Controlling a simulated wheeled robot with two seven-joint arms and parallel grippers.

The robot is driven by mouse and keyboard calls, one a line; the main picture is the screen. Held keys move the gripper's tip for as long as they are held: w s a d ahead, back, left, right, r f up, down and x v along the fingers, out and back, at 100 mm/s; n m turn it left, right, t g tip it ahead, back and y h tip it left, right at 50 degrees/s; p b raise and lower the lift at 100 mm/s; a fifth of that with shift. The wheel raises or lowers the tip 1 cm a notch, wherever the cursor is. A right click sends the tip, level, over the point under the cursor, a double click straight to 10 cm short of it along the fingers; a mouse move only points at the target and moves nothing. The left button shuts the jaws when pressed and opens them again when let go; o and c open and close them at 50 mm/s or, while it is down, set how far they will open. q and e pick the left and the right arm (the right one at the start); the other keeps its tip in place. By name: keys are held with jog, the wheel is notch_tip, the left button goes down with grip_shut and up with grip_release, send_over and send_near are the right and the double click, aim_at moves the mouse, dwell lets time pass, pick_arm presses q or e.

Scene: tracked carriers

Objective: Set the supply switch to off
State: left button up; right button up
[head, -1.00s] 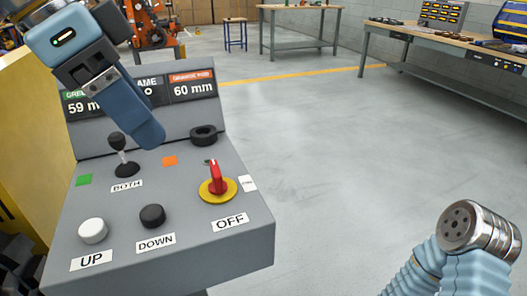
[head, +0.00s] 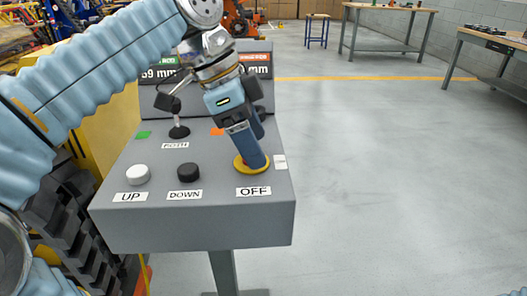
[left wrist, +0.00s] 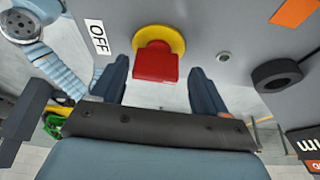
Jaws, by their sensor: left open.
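The supply switch is a red handle (left wrist: 155,66) on a yellow round base (head: 240,166), on the sloped top of a grey control box. An OFF label (head: 253,191) lies in front of it; a small white label (head: 280,162) to its right is unreadable. My left gripper (head: 257,161) points down over the switch and hides the red handle in the head view. In the left wrist view its fingers are open, one on each side of the handle. I cannot tell whether they touch it. My right gripper is in no current view.
A black ring-shaped knob (left wrist: 277,75) is also close to the switch.

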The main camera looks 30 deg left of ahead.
pick_arm(q)
jog(key=shift+s+f, duration=0.2)
jog(key=shift+s, duration=0.05)
jog(key=c, duration=1.1)
jog(key=shift+o, duration=0.2)
jog(key=shift+s+d, duration=0.1)
jog(key=shift+n, duration=0.3)
jog(key=o, duration=1.1)
jog(key=shift+c, duration=0.2)
